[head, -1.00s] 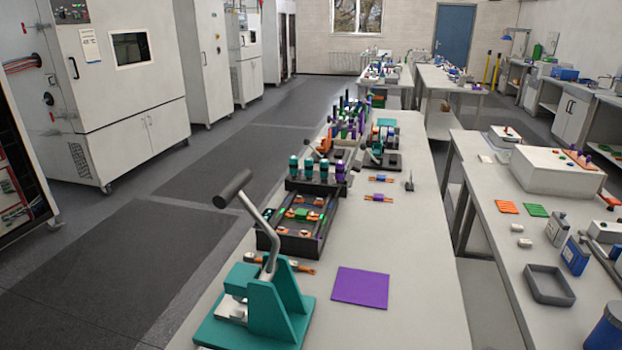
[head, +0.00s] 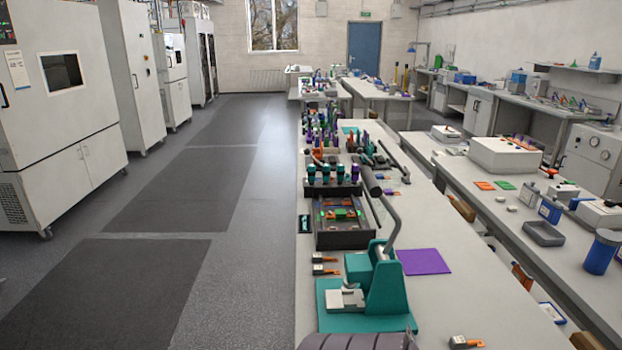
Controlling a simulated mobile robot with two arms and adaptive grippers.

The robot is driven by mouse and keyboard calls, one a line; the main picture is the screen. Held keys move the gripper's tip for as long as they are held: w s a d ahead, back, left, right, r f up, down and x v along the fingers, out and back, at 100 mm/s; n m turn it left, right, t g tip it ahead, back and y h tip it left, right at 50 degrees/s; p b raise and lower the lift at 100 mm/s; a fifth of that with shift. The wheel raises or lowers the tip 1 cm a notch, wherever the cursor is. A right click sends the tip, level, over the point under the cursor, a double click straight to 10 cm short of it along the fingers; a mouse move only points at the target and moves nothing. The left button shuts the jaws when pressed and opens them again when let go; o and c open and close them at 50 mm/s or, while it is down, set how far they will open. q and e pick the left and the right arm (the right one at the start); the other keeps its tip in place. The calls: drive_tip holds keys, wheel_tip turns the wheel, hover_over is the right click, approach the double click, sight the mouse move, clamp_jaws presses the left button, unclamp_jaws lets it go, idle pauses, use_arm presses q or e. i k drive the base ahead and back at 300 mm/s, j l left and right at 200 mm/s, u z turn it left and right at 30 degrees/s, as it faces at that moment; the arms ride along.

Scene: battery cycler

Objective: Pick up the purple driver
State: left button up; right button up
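More purple and green upright items stand farther back, too small to tell apart. Neither of my grippers shows in the head view.
A teal toggle press (head: 384,287) with a long grey lever stands on the near bench, in front of a dark tray (head: 345,238). A purple mat (head: 424,261) lies to its right. The floor aisle (head: 190,190) left of the bench is clear.

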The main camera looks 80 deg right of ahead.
sight(355, 167)
drive_tip(key=i+j+z, duration=0.1)
drive_tip(key=i+z, duration=0.15)
drive_tip(key=i, duration=0.25)
drive_tip(key=i+j+z, duration=0.2)
drive_tip(key=i, duration=0.3)
drive_tip(key=i+l+z, duration=0.25)
drive_tip(key=i+z, duration=0.2)
drive_tip(key=i+l+z, duration=0.15)
drive_tip(key=i+z, duration=0.6)
drive_tip(key=z, duration=0.2)
drive_tip(key=i+j+z, duration=0.2)
drive_tip(key=i+z, duration=0.25)
drive_tip(key=k, duration=0.05)
